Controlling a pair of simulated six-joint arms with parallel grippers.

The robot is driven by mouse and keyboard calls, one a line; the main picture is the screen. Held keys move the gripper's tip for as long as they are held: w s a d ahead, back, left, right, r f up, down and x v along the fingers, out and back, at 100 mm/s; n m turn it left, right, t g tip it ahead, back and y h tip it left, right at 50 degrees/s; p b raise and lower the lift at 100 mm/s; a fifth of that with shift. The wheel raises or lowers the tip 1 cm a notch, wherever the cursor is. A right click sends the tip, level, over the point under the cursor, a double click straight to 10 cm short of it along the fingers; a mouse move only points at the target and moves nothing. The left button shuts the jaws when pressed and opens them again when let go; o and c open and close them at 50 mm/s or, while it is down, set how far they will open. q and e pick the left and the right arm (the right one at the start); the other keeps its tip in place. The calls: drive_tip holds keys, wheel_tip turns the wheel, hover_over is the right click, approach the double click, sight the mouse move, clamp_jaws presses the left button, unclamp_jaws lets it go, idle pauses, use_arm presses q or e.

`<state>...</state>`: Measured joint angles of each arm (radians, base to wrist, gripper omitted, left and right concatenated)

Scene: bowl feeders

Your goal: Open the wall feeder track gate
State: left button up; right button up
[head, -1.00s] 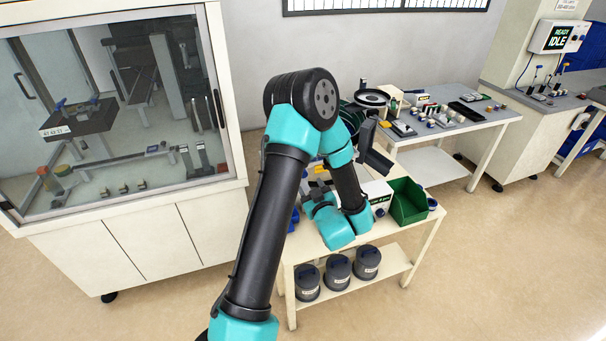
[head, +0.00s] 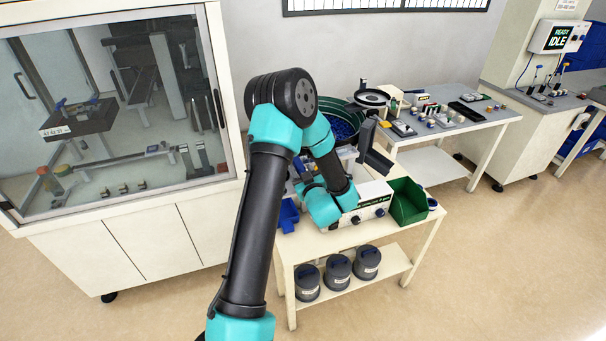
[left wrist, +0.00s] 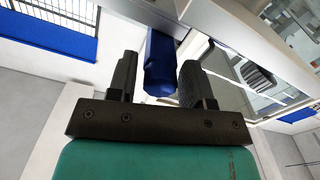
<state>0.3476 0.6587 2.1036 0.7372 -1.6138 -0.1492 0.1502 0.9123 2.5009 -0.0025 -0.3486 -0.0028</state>
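In the left wrist view, my left gripper (left wrist: 160,66) has its two dark fingers apart, one on each side of a blue handle-like block (left wrist: 160,62). A gap shows on the block's left side; on its right I cannot tell whether the finger touches. The block sits by a grey rail or track (left wrist: 210,25); I cannot tell for sure that it is the gate. In the head view, my left arm reaches over the feeder table and its wrist hides most of the gripper and the gate area. The dark green feeder bowl (head: 337,128) holds blue parts. My right gripper is not in view.
A white control box (head: 362,211), a green bin (head: 408,202) and a blue tray (head: 288,214) stand on the feeder table. A dark angled chute (head: 375,152) rises close to my wrist. A glazed cabinet (head: 130,230) stands at left.

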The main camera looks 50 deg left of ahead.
use_arm(q)
clamp_jaws()
drive_tip(key=v, duration=0.3)
drive_tip(key=shift+s+d, duration=0.1)
drive_tip(key=shift+d, duration=0.2)
drive_tip(key=shift+o, duration=1.2)
unclamp_jaws()
drive_tip(key=v, duration=1.7)
drive_tip(key=shift+d, duration=0.2)
drive_tip(key=shift+f, duration=0.1)
